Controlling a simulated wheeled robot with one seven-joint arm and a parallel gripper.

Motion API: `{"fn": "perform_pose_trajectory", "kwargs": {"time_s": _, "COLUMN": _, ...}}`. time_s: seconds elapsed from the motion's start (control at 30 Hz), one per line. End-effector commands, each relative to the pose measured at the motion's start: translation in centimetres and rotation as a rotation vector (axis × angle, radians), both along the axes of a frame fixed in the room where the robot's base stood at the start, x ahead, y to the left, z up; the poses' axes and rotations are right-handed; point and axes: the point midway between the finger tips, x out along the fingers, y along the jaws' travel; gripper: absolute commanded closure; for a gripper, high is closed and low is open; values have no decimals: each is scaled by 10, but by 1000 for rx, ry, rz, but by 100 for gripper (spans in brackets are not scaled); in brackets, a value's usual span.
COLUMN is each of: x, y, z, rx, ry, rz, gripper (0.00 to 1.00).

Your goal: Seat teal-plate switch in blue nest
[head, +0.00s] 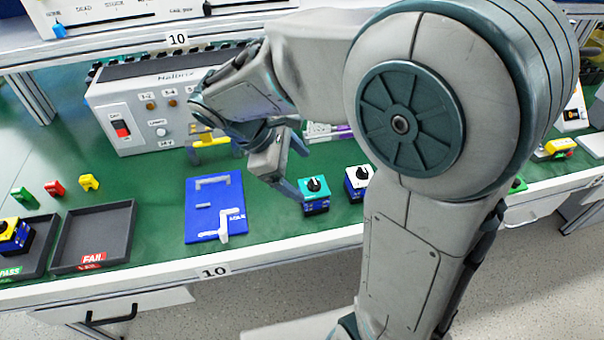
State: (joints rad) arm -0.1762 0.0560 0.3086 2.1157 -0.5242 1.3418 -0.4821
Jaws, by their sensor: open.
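The teal-plate switch (316,194) stands upright on the green bench, a blue body with a teal top plate and a dark knob with a white mark. The blue nest (200,222) is a flat blue plate to its left, with grey locating bars and a white clamp handle (224,228) at its front right. No switch shows in the nest. My gripper (304,177) is open, its fingers reaching down just left of and behind the teal-plate switch. One fingertip is close beside the switch; I cannot tell if it touches.
A white-plate switch (357,180) stands right of the teal one, partly hidden by my arm. An empty FAIL tray (128,225) and a PASS tray (38,262) with a yellow-plate switch (14,235) lie left. A grey test box (125,95) and a yellow-handled fixture (212,141) stand behind.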

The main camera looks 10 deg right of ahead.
Motion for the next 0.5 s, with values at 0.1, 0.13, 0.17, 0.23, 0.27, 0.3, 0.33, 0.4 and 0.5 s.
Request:
{"fn": "perform_pose_trajectory", "kwargs": {"time_s": 0.1, "x": 21, "y": 21, "z": -36, "rx": -92, "ry": 103, "rz": 169, "gripper": 16}}
{"fn": "perform_pose_trajectory", "kwargs": {"time_s": 0.13, "x": 25, "y": 26, "z": -40, "rx": -111, "ry": 123, "rz": 202, "gripper": 16}}
{"fn": "perform_pose_trajectory", "kwargs": {"time_s": 0.17, "x": 28, "y": 30, "z": -44, "rx": -127, "ry": 140, "rz": 231, "gripper": 16}}
{"fn": "perform_pose_trajectory", "kwargs": {"time_s": 0.23, "x": 34, "y": 37, "z": -50, "rx": -159, "ry": 171, "rz": 285, "gripper": 16}}
{"fn": "perform_pose_trajectory", "kwargs": {"time_s": 0.27, "x": 37, "y": 40, "z": -53, "rx": -168, "ry": 182, "rz": 304, "gripper": 16}}
{"fn": "perform_pose_trajectory", "kwargs": {"time_s": 0.3, "x": 39, "y": 42, "z": -54, "rx": -180, "ry": 193, "rz": 321, "gripper": 16}}
{"fn": "perform_pose_trajectory", "kwargs": {"time_s": 0.33, "x": 40, "y": 43, "z": -55, "rx": -186, "ry": 199, "rz": 330, "gripper": 16}}
{"fn": "perform_pose_trajectory", "kwargs": {"time_s": 0.4, "x": 42, "y": 42, "z": -59, "rx": -195, "ry": 208, "rz": 344, "gripper": 16}}
{"fn": "perform_pose_trajectory", "kwargs": {"time_s": 0.5, "x": 42, "y": 32, "z": -69, "rx": -198, "ry": 212, "rz": 346, "gripper": 16}}
